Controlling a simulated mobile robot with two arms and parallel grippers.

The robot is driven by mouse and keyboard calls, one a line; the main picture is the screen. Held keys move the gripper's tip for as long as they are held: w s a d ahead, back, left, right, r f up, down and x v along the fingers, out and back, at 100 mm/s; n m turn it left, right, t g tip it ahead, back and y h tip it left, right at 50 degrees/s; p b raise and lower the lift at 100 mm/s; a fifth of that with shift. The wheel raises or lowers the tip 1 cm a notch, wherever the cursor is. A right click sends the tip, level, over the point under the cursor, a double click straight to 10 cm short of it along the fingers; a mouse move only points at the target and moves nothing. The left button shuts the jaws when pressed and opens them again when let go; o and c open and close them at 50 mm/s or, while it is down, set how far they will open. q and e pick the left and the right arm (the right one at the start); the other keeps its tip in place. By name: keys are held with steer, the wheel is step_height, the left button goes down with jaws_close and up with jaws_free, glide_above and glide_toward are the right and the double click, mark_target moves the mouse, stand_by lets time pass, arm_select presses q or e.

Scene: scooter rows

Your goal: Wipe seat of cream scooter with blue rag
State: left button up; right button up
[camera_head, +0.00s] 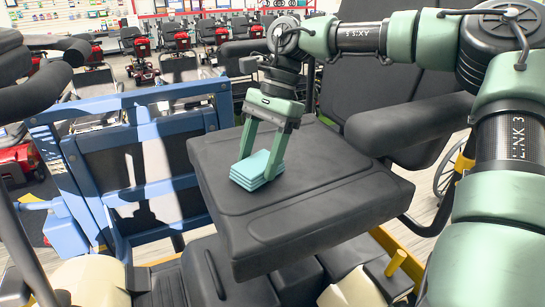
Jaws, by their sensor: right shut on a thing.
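The black seat (310,207) of the cream scooter (91,284) is in the middle of the head view, with cream body parts showing below it. A folded blue rag (257,172) is on or just above the seat's top, left of its middle; I cannot tell how firmly it touches. My right gripper (260,165) comes down from above and is shut on the rag, with one finger on each side of it. My left gripper is not in view.
A black armrest (405,122) and a dark backrest (395,75) stand behind the seat on the right. A blue frame (140,165) stands close on the left. Black handlebars (30,80) are at the left edge. Rows of red scooters (178,40) fill the back.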

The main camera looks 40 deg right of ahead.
steer(key=shift+a+f, duration=0.15)
steer(key=shift+a, duration=0.6)
steer(key=shift+w+a+r+p, duration=0.2)
steer(key=shift+w+r+p, duration=0.15)
steer(key=shift+r, duration=0.3)
steer(key=shift+w+a+r+p, duration=0.15)
steer(key=shift+w+r+p, duration=0.55)
steer(key=shift+r+p, duration=0.35)
steer(key=shift+p+v, duration=0.55)
steer(key=shift+v, duration=0.3)
steer(key=shift+s+a+r, duration=0.15)
steer(key=shift+r, duration=0.2)
steer(key=shift+s, duration=0.2)
